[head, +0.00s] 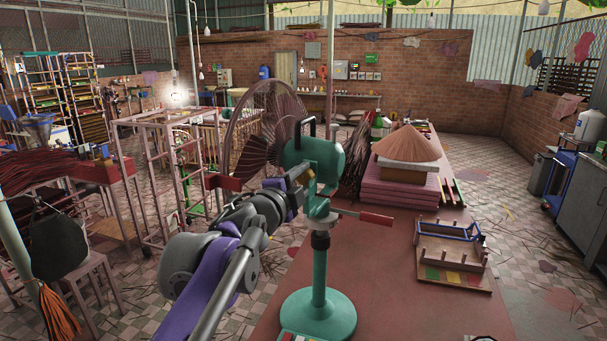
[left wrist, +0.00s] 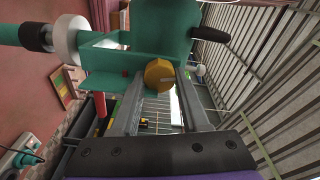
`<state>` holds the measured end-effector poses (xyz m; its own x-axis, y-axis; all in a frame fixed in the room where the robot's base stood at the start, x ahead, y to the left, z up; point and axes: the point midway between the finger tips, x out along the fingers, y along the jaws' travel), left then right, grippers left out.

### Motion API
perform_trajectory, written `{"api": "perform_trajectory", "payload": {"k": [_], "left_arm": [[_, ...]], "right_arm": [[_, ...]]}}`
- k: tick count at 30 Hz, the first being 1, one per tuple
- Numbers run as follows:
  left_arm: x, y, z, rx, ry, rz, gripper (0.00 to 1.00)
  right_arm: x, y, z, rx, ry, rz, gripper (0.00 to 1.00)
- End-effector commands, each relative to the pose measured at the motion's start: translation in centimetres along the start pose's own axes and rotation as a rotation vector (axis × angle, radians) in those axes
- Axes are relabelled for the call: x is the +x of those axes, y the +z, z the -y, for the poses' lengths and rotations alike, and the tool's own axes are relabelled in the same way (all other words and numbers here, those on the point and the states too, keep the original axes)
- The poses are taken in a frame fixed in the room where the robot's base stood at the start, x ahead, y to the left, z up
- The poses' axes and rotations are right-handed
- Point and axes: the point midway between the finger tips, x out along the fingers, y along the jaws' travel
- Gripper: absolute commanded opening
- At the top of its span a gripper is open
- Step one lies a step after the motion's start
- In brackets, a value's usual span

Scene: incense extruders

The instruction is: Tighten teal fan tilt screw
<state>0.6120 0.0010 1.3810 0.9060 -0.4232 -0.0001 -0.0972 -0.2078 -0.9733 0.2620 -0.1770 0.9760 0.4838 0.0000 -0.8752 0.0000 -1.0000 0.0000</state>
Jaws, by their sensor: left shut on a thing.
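The teal fan stands upright on the red table, with its round base (head: 318,316) at the near edge and its wire cage (head: 262,130) facing left. Its teal motor housing (head: 325,160) also shows in the left wrist view (left wrist: 165,30). The tilt screw has a round brass-yellow knob (left wrist: 159,75) beside the teal bracket. My left gripper (head: 303,176) is at the bracket below the housing. In the left wrist view its two fingers (left wrist: 160,88) are shut on the knob, one on each side. The knob is hidden in the head view. My right gripper does not show.
A red-handled rod (head: 375,218) sticks out right of the fan's neck. A wooden rack (head: 452,262) with pegs stands on the table's right. Pink stacked boards (head: 400,190) carry a conical hat (head: 408,142) behind. Bare table lies right of the fan base.

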Motion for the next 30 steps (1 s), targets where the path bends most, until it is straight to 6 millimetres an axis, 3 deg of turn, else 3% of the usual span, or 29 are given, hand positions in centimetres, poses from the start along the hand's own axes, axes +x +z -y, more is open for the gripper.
{"api": "perform_trajectory", "payload": {"k": [12,27,28,30], "left_arm": [[0.01,-0.02,0.02,0.164,-0.001,-0.001,0.0],[0.01,0.0,-0.08,0.18,0.0,0.0,0.0],[0.01,0.0,-0.07,0.18,0.0,0.0,0.49],[0.01,0.0,-0.08,0.18,0.0,0.0,0.61]], "right_arm": [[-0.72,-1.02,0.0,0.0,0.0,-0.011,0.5],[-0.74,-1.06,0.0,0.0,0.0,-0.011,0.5],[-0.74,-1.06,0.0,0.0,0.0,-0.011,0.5],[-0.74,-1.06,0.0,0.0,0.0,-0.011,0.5]]}}
